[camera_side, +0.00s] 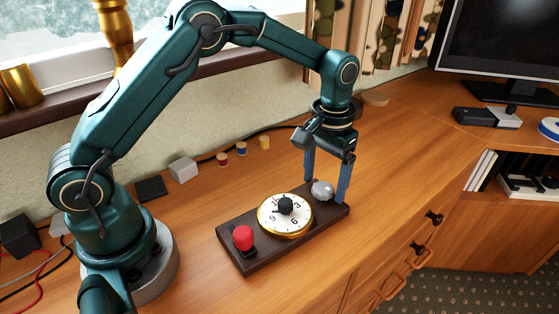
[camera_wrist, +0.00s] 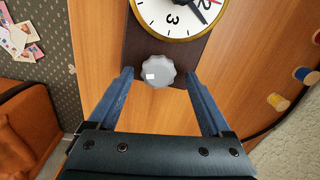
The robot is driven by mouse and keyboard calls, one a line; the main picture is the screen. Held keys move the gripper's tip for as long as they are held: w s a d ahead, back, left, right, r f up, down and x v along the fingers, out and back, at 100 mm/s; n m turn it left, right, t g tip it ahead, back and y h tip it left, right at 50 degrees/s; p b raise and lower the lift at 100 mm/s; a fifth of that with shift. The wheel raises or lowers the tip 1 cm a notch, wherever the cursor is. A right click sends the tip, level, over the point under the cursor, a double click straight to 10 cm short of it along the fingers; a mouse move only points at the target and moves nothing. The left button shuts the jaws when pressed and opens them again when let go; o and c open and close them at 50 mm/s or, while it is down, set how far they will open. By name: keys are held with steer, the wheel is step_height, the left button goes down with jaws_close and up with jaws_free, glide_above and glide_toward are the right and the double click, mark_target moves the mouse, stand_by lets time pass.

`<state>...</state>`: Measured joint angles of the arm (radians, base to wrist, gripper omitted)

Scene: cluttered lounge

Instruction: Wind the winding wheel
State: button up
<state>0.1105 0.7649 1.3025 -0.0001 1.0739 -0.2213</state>
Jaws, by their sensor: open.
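The winding wheel (camera_side: 322,190) is a small grey knob with a scalloped edge at the right end of a dark wooden board (camera_side: 262,257). It also shows in the wrist view (camera_wrist: 158,76), with a pale square mark on its face. A white clock dial (camera_side: 270,218) with a gold rim and a black centre knob sits at the board's middle. A red button (camera_side: 243,237) is at the board's left end. My gripper (camera_side: 325,190) points down with its blue fingers open, one on either side of the wheel. In the wrist view both fingers stand apart from the wheel.
A grey block (camera_side: 183,169), a dark flat block (camera_side: 151,188) and several small spools (camera_side: 241,148) lie behind the board near the wall. A monitor (camera_side: 497,45) stands at the far right. The desk's front edge with drawers is close to the board's right end.

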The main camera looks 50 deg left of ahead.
mark_target(324, 183)
steer(key=n, duration=0.3)
steer(key=shift+r+n, duration=0.15)
steer(key=shift+n, duration=0.25)
steer(key=shift+t, duration=0.5)
steer(key=r, duration=0.8)
steer(key=shift+w+a, duration=0.15)
steer(key=shift+w, duration=0.05)
steer(key=s+a+r+t, duration=0.2)
steer(key=s+r, duration=0.3)
steer(key=r, duration=0.3)
steer(key=s+a+f+m+t, duration=0.1)
steer(key=s+f+m+t, duration=0.1)
steer(key=s, duration=1.1)
steer(key=shift+s+a+m+t, duration=0.25)
steer(key=shift+m+t, duration=0.15)
steer(key=shift+m, duration=0.4)
steer(key=shift+f, duration=0.1)
